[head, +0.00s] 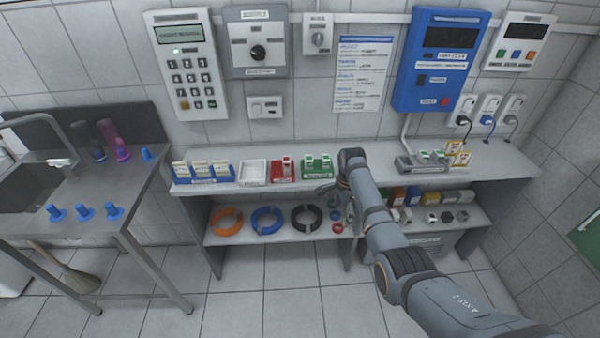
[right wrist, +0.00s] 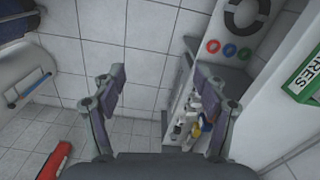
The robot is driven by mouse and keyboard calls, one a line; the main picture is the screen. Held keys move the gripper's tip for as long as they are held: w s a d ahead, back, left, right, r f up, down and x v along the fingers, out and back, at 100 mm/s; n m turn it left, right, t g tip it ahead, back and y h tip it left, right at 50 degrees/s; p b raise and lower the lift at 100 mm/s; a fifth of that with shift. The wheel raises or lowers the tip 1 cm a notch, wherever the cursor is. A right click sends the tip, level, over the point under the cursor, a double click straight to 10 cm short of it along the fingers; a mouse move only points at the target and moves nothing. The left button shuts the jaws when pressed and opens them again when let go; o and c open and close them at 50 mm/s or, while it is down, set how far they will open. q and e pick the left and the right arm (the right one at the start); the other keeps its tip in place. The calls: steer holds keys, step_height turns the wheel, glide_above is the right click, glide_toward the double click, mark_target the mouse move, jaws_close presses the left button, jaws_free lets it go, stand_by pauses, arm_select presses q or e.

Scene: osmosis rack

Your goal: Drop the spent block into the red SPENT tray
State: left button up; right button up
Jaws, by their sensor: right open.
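The red tray (head: 283,177) stands on the upper shelf between a white tray and a green tray (head: 317,175). A small block (head: 286,163) with a pale top and some red on it stands in the red tray; its label is too small to read. My right gripper (head: 335,190) is at the shelf's front edge, just right of and below the green tray. In the right wrist view its two fingers (right wrist: 158,78) are wide apart with nothing between them. The green tray's label (right wrist: 305,80) shows at that view's right edge. My left gripper is not in view.
The white tray (head: 252,180) looks empty. A blue tray (head: 204,179) with pale blocks stands further left. Orange (head: 228,221), blue (head: 267,220) and black (head: 306,218) rings lie on the lower shelf. A grey holder (head: 421,163) stands right of my arm.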

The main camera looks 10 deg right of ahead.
steer(key=shift+s+d, duration=0.2)
steer(key=shift+d, duration=0.35)
steer(key=s+d+f+n, duration=0.1)
steer(key=s+f+n, duration=0.3)
steer(key=s+f, duration=0.9)
steer(key=s+d+f+n, duration=0.1)
steer(key=s+f+n, duration=0.6)
steer(key=f, duration=1)
steer(key=s+d+f+n, duration=0.1)
steer(key=s+f+n, duration=0.2)
steer(key=s, duration=1.2)
steer(key=s+d+f+n+t, duration=0.1)
steer(key=s+f+n, duration=0.2)
steer(key=s+f, duration=0.4)
steer(key=s, duration=0.9)
steer(key=shift+s+f+h, duration=0.15)
steer(key=shift+h, duration=0.25)
